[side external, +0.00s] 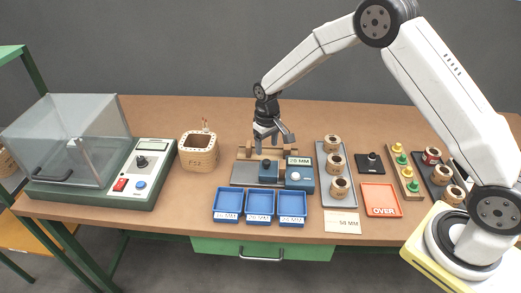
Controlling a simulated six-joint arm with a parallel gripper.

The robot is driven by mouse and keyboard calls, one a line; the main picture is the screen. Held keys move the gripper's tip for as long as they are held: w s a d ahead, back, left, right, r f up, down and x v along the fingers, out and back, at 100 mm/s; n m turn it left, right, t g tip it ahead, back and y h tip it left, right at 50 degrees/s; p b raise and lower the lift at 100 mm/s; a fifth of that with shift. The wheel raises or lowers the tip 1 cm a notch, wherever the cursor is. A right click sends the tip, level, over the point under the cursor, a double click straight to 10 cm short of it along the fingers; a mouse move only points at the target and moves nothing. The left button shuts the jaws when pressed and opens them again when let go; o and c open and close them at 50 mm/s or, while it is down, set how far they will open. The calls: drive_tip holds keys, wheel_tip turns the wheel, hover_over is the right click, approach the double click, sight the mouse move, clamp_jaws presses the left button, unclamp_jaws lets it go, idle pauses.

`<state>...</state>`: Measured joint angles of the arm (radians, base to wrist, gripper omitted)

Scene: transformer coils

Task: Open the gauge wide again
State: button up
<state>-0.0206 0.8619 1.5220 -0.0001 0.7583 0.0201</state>
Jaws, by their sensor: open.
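The display seems to read 75 MM, but the digits are small. The sliding block sits close to the blue body with a narrow gap. My gripper (268,146) is open and hangs just above and behind the sliding block. I see nothing between its fingers. Whether a fingertip touches the knob cannot be told.
Three blue trays (260,221) lie in front of the gauge. A rack with wooden coils (341,188) stands close at its right, an orange OVER tray (381,211) beyond. A wooden container (199,163) and a clear-lidded machine (141,172) stand at left.

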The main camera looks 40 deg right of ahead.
sight(266, 161)
drive_tip(key=shift+f, duration=3.15)
clamp_jaws()
